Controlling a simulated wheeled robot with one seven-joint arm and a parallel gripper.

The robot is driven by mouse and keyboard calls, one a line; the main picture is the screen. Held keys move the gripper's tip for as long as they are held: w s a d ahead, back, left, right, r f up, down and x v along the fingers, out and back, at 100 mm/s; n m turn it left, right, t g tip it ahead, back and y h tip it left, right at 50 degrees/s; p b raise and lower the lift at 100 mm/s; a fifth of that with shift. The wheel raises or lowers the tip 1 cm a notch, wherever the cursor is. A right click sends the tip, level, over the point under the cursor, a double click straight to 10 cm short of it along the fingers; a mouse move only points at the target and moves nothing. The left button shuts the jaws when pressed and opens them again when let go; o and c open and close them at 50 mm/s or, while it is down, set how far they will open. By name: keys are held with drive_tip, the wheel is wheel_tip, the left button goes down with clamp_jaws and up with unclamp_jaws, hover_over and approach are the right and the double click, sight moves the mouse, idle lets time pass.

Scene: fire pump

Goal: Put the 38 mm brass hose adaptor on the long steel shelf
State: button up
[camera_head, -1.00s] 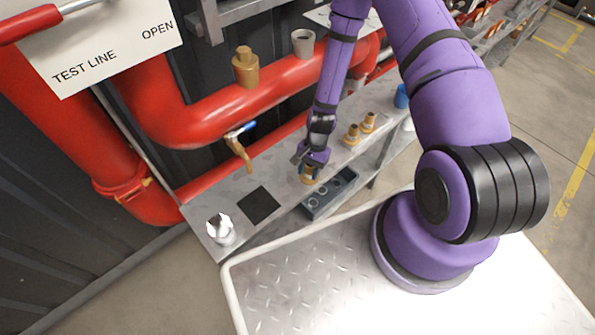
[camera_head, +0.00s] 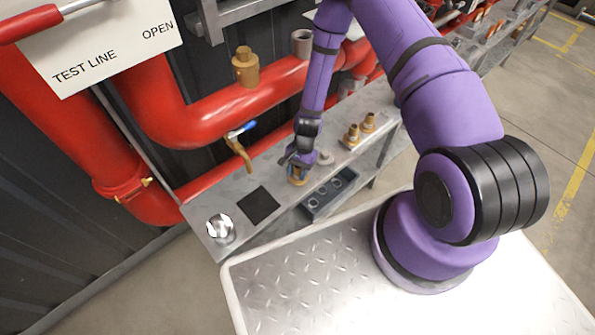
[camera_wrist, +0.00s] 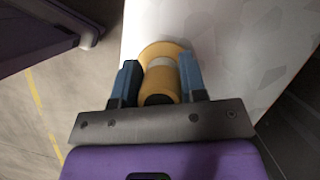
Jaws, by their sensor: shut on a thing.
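The brass hose adaptor (camera_head: 297,180) is between the fingers of my gripper (camera_head: 299,168), over the long steel shelf (camera_head: 226,196). In the wrist view the yellow-brass adaptor (camera_wrist: 160,82) sits between the two blue fingers of my gripper (camera_wrist: 159,80), its wide flange toward the pale shelf surface (camera_wrist: 225,50). The gripper is shut on it. I cannot tell whether the flange touches the shelf. The gripper partly hides the adaptor in the head view.
A black square mat (camera_head: 260,205) and a shiny silver object (camera_head: 220,228) lie to the left. Two brass fittings (camera_head: 360,130) stand farther along. A brass tap (camera_head: 238,145) hangs above the shelf's back.

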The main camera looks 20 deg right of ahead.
drive_tip(key=shift+f, duration=0.1)
drive_tip(key=o, duration=1)
